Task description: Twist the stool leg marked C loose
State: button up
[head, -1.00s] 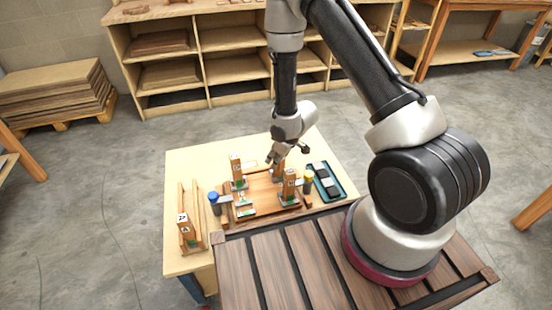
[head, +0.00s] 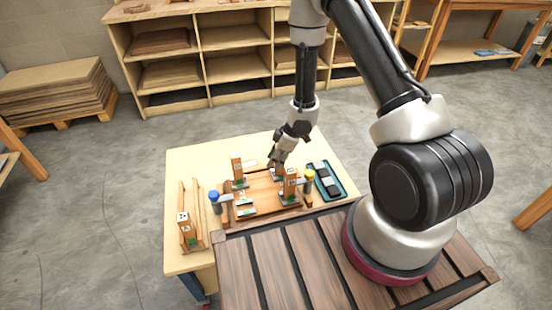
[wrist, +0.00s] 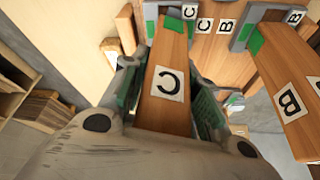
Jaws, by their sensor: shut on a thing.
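The stool leg marked C (wrist: 165,118) stands up from the stool seat (wrist: 213,58), its C label facing the wrist camera. My gripper (wrist: 166,88) is shut on this leg, one green-padded finger on each side. In the head view my gripper (head: 277,163) is at the far right corner of the seat (head: 262,187), and it largely hides the C leg there. The leg's foot meets a grey and green bracket beside a C label on the seat. Whether the joint is loose cannot be told.
A leg marked B (wrist: 285,90) stands close to the right in the wrist view. Other upright legs stand at the seat's back left (head: 237,165) and front right (head: 290,184). A rack (head: 199,215) with a leg is at left; a blue tray (head: 333,180) is at right.

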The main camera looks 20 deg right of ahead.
dwell(0.4)
jog(key=shift+s+n+g, duration=0.25)
jog(key=shift+n+g, duration=0.45)
jog(key=shift+n, duration=1.1)
jog(key=o, duration=1.6)
jog(key=shift+o, duration=0.2)
jog(key=shift+r, duration=3.5)
